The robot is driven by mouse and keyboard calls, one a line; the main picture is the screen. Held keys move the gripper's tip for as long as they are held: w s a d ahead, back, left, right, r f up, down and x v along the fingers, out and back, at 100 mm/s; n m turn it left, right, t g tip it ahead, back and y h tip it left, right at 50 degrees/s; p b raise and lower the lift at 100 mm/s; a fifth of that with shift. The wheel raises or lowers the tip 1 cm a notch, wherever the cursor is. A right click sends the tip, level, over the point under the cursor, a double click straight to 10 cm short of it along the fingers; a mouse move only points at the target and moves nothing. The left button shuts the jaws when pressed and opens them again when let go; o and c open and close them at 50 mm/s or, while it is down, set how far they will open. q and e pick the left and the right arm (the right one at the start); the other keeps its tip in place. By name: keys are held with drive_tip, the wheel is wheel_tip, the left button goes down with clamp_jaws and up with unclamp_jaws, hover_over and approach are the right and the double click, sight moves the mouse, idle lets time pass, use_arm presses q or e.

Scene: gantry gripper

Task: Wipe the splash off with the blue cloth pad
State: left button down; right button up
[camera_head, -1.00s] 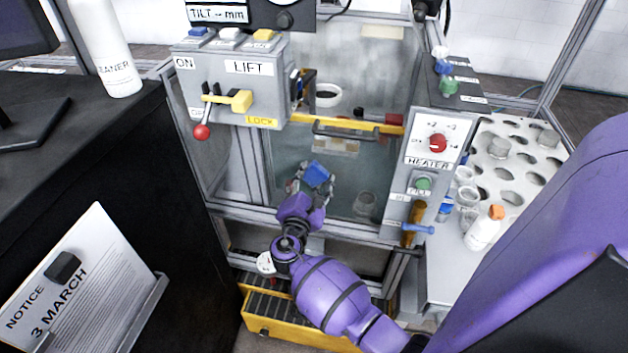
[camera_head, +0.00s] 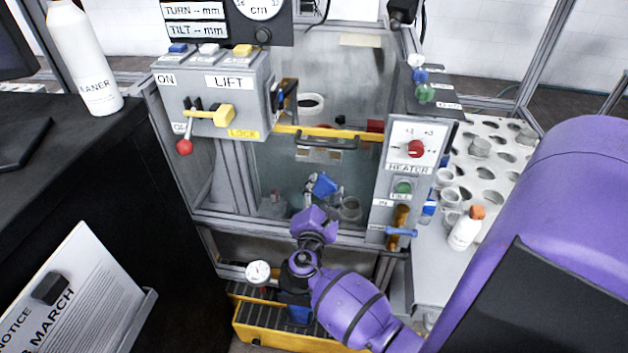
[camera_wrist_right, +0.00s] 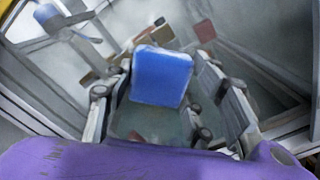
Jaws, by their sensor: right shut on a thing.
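The blue cloth pad (camera_head: 323,185) is in front of the clear front pane, below its dark handle (camera_head: 325,142). My right gripper (camera_head: 321,192) is shut on the pad, which also shows large and blue between the two fingers in the right wrist view (camera_wrist_right: 161,76). The pad's far face is hidden, and I cannot tell whether it touches the pane. The pane (camera_head: 292,180) looks cloudy grey, and I cannot make out a distinct splash on it. My left gripper is not in view.
The lift box (camera_head: 215,95) with a red-knobbed lever stands left of the pane. The heater panel (camera_head: 413,165) stands close on the right. A white bottle with an orange cap (camera_head: 465,230) is further right. A yellow-edged tray (camera_head: 285,328) lies below my forearm.

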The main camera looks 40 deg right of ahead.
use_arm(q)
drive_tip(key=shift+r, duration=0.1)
use_arm(e)
drive_tip(key=shift+s+d, duration=0.4)
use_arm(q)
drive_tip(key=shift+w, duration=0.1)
use_arm(e)
drive_tip(key=shift+a, duration=0.1)
drive_tip(key=shift+s+a, duration=0.15)
drive_tip(key=shift+s, duration=0.1)
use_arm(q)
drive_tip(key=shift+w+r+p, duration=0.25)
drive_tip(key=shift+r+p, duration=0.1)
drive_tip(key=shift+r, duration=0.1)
use_arm(e)
drive_tip(key=shift+v, duration=2.65)
drive_tip(key=shift+a, duration=0.1)
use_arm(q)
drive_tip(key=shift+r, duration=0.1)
use_arm(e)
drive_tip(key=v, duration=0.3)
